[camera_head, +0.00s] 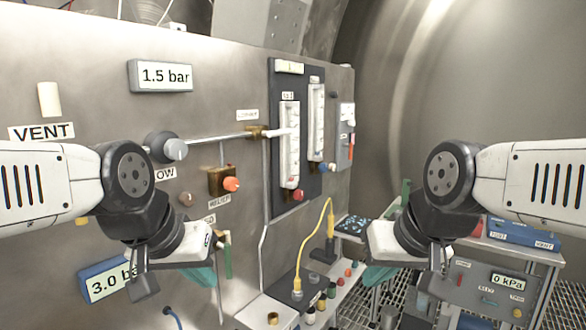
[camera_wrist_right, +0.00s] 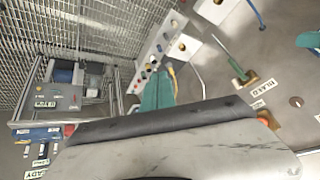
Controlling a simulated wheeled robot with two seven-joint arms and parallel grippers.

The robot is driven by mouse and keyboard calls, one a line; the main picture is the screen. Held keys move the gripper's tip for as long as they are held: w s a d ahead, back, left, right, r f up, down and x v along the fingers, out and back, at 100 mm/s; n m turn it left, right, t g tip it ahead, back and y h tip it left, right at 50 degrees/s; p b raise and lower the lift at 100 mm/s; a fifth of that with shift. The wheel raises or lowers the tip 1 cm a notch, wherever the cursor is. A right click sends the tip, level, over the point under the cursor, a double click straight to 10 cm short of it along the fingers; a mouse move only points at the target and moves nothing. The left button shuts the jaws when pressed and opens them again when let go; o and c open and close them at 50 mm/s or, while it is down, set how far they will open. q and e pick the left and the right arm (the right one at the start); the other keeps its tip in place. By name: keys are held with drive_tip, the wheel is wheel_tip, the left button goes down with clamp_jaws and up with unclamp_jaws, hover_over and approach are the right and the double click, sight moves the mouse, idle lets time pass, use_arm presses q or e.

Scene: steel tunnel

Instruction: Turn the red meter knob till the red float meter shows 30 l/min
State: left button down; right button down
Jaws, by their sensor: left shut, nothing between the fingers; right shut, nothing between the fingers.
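The red meter knob (camera_head: 297,195) sits at the foot of the left float meter (camera_head: 289,145), a clear upright tube on a dark plate on the steel panel. The float and scale are too small to read. My left gripper (camera_head: 204,276) is shut and empty, low in front of the panel, left of and below the red knob. My right gripper (camera_head: 378,274) is shut and empty, right of and below the knob, apart from it. Its teal fingers also show in the right wrist view (camera_wrist_right: 157,92). Neither gripper touches the knob.
A second float meter (camera_head: 316,122) with a blue knob (camera_head: 322,168) stands right beside the first. A brass valve with an orange knob (camera_head: 231,184) and a grey round knob (camera_head: 176,150) are to the left. A yellow hose (camera_head: 328,225) rises from the bench below.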

drive_tip(key=c, duration=1.8)
unclamp_jaws()
drive_tip(key=shift+w, duration=0.1)
drive_tip(key=shift+c, duration=0.2)
drive_tip(key=o, duration=0.9)
drive_tip(key=w, duration=0.2)
drive_tip(key=w+a+r+n, duration=0.1)
drive_tip(key=w+a+n, duration=0.1)
drive_tip(key=w, duration=0.1)
drive_tip(key=shift+w+a+r+y, duration=0.25)
drive_tip(key=shift+w+r+y, duration=0.1)
drive_tip(key=shift+r+y, duration=0.05)
drive_tip(key=n+t+y, duration=0.3)
drive_tip(key=n+y, duration=0.4)
drive_tip(key=n, duration=0.3)
approach(302, 194)
drive_tip(key=w+a, duration=0.1)
drive_tip(key=x, duration=0.8)
drive_tip(key=shift+s+f, duration=0.15)
drive_tip(key=shift+f, duration=0.05)
clamp_jaws()
